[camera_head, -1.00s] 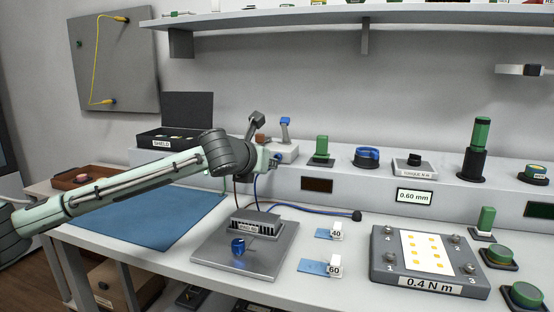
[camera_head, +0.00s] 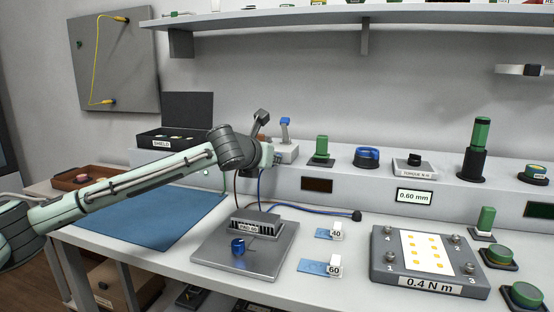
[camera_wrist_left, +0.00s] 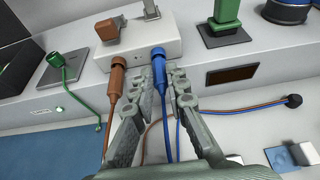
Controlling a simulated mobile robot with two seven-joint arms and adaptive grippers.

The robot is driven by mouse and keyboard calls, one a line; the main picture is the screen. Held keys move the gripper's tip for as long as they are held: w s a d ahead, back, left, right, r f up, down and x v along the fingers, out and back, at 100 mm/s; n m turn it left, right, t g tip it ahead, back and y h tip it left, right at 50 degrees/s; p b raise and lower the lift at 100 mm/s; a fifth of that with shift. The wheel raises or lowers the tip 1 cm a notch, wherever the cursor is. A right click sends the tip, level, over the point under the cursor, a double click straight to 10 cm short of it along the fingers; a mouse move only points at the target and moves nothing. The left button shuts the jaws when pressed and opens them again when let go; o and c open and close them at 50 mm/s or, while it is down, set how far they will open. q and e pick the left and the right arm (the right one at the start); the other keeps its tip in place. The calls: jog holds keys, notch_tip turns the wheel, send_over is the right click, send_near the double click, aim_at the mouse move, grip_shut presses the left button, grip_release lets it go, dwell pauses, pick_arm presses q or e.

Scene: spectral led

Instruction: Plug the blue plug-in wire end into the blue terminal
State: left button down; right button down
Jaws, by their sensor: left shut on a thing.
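The white terminal box (camera_head: 289,154) stands on the back ledge, with a raised blue lever (camera_head: 285,124). In the left wrist view, the box (camera_wrist_left: 165,40) has a brown lever (camera_wrist_left: 107,29) lying lower, and a brown plug (camera_wrist_left: 117,70) at its front on the left. The blue plug (camera_wrist_left: 158,68) points at the box's front face to the right of the brown one; I cannot tell how deep it sits. My left gripper (camera_wrist_left: 163,90) is shut on the blue plug, right in front of the box; it also shows in the head view (camera_head: 277,157). My right gripper is not in view.
Red-brown and blue wires run from a heatsink module (camera_head: 256,222) and a black grommet (camera_wrist_left: 293,100). A green block (camera_head: 321,147) stands right of the terminal box. A dark open SHIELD bin (camera_head: 172,139) is to the left. The blue mat (camera_head: 150,215) is clear.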

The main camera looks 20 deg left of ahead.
pick_arm(q)
jog(key=c, duration=1.4)
grip_release()
jog(key=shift+c, duration=0.2)
jog(key=v, duration=1.2)
